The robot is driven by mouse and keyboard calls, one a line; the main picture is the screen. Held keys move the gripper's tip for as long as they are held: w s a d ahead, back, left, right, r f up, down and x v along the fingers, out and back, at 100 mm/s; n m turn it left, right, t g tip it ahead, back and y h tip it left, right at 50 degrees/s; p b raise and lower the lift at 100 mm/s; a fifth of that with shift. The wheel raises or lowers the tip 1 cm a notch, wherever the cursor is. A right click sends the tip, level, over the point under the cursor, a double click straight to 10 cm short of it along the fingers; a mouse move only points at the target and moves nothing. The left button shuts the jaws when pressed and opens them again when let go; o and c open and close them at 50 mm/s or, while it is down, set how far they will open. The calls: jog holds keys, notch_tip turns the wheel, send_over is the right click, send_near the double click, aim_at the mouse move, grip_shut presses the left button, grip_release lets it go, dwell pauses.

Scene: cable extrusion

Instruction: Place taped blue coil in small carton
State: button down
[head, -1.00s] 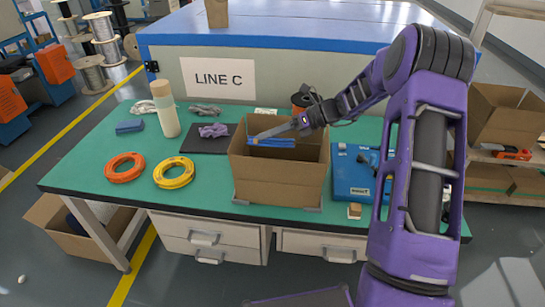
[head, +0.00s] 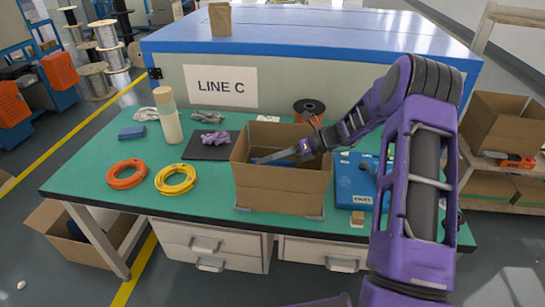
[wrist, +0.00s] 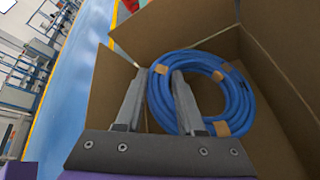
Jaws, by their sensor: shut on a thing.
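The open brown carton (head: 283,195) stands on the green table, flaps up. The blue coil (wrist: 222,68), bound with several tan tape bands, is inside the carton walls in the wrist view. In the head view only a strip of the coil (head: 270,158) shows above the carton's front wall. My gripper (wrist: 158,78) is shut on the coil's left side, one finger outside the ring and one within it. Whether the coil touches the carton's floor is hidden.
An orange coil (head: 126,174) and a yellow coil (head: 175,180) lie left of the carton. A cream bottle (head: 168,118) stands behind them. A blue case (head: 355,180) lies close on the right. A spool (head: 309,108) stands behind the carton.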

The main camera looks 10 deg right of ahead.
jog(key=shift+f, duration=0.2)
jog(key=c, duration=0.5)
grip_release()
jog(key=shift+r, duration=0.2)
jog(key=v, duration=1.2)
jog(key=shift+r, duration=0.4)
